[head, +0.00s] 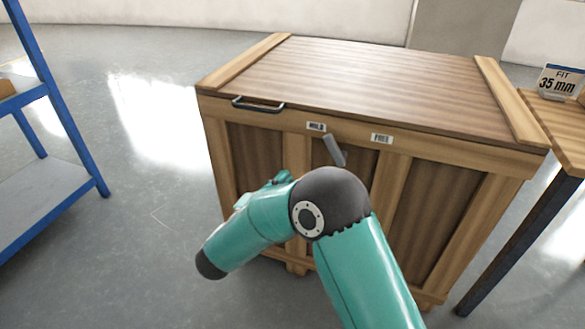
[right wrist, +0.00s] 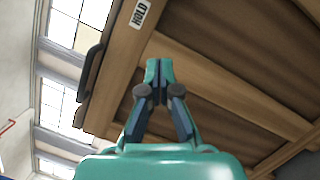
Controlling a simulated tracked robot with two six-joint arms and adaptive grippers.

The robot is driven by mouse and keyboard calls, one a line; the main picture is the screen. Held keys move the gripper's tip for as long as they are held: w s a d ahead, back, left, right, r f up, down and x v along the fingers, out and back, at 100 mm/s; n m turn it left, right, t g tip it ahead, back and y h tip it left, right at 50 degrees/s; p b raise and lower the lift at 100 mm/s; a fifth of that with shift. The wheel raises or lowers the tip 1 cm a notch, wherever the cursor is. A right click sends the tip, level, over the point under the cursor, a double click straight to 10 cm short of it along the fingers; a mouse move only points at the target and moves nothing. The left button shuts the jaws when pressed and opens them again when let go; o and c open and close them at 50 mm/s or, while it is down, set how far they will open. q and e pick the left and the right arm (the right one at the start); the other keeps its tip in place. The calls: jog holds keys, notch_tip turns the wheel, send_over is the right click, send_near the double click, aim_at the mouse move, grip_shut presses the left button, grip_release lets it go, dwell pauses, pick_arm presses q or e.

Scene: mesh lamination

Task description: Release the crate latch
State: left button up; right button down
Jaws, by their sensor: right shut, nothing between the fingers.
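The wooden crate (head: 420,160) stands closed in the middle of the head view. Its latch is a grey lever (head: 334,149) on the front, with its upper end leaning left toward the HOLD label (head: 316,127). The FREE label (head: 382,139) is to the right of the lever. My right gripper (head: 284,177) is in front of the crate, below and left of the lever, partly hidden by my arm. In the right wrist view my right gripper (right wrist: 157,72) is shut and empty, pointing at the crate front below the HOLD label (right wrist: 140,14). My left gripper is not in view.
A dark handle (head: 258,105) sits at the lid's front left, also seen in the right wrist view (right wrist: 90,72). A blue shelf rack (head: 55,120) stands left. The floor left of the crate is clear.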

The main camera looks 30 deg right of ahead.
aim_at(336, 147)
jog(key=w+d+r+b, duration=0.1)
jog(key=d+r+b, duration=0.2)
jog(key=d, duration=0.7)
jog(key=shift+w+d, duration=0.3)
jog(key=shift+w, duration=0.05)
